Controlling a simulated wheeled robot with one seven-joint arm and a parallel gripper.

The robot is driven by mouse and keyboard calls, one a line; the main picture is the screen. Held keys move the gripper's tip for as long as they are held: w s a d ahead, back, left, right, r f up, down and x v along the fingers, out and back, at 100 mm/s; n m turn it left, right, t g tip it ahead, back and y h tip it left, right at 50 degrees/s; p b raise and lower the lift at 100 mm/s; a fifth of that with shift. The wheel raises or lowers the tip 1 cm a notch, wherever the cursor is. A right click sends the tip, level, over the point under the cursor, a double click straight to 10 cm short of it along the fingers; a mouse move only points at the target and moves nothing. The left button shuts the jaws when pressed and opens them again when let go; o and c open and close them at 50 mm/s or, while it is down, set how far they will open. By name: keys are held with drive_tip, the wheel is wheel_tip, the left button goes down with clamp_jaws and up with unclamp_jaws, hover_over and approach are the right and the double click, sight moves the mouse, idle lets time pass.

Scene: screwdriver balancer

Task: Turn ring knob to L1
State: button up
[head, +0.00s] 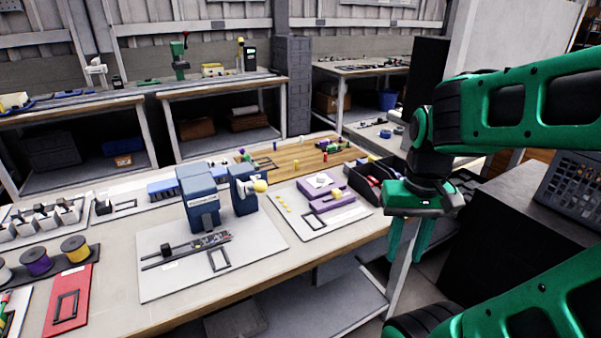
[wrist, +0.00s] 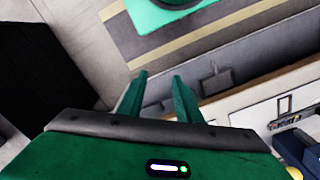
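A blue two-part device (head: 198,197) stands on a light mat on the workbench, left of my gripper. A round yellow knob (head: 260,186) sits on the right side of its right-hand part. I cannot make out a ring knob or an L1 mark at this size. My gripper (head: 407,256) is green, points down and hangs off the bench's right end, well apart from the device. In the wrist view its two fingers (wrist: 159,78) are spread with nothing between them. A blue part (wrist: 299,150) shows at that view's lower right edge.
A purple fixture (head: 328,198) on a light mat and a black bin (head: 375,180) stand on the bench between the device and my gripper. Spools (head: 75,249) and a red board (head: 68,299) lie at left. A dark cabinet with a grey crate (head: 575,185) stands at right.

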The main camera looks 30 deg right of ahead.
drive_tip(key=shift+d, duration=0.15)
drive_tip(key=shift+o, duration=1.6)
drive_tip(key=shift+s+d+r+m, duration=0.2)
drive_tip(key=shift+d+r+m, duration=0.1)
drive_tip(key=shift+r, duration=0.4)
drive_tip(key=w+d+r+m, duration=0.2)
drive_tip(key=w+r+m, duration=0.1)
drive_tip(key=w, duration=0.6)
drive_tip(key=m, duration=1.1)
hover_over(321, 175)
wheel_tip(321, 175, down, 3)
drive_tip(key=shift+t, duration=0.4)
wheel_tip(321, 175, down, 10)
drive_tip(key=shift+s, duration=0.15)
